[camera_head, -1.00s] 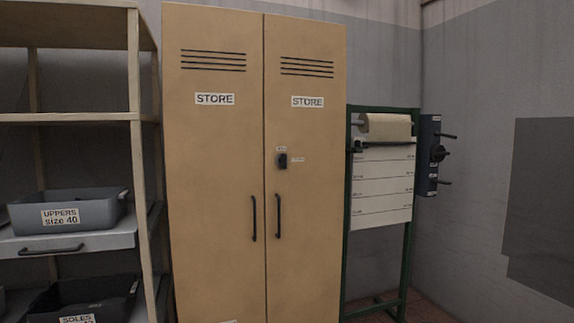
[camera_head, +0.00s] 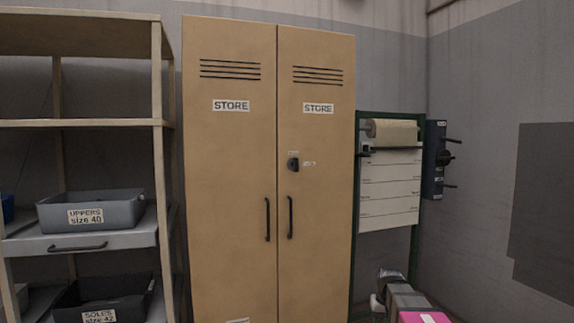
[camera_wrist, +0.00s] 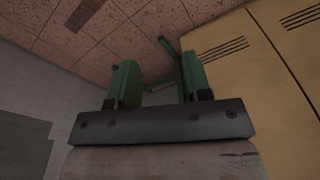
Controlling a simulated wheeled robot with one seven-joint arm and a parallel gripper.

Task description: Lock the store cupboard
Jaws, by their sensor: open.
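The tan store cupboard (camera_head: 230,220) stands upright in the middle of the head view. Both its doors are shut, and each has a "STORE" label. A small dark lock (camera_head: 293,164) sits on the right door, above the handles, with small labels that I cannot read. Whether its knob is turned to locked cannot be told. Dark vertical handles (camera_head: 267,219) flank the door seam. In the wrist view, my gripper (camera_wrist: 160,66) shows two green fingers, apart and empty. The cupboard (camera_wrist: 240,75) is to their right, away from them. The lock is not in the wrist view.
A shelf (camera_head: 158,60) with grey UPPERS bin (camera_head: 125,211) and dark SOLES bin (camera_head: 130,301) stands at left. A green-framed paper-roll stand (camera_head: 418,250) is close right of the cupboard. A dark wall panel with pegs (camera_head: 432,175) hangs beyond it.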

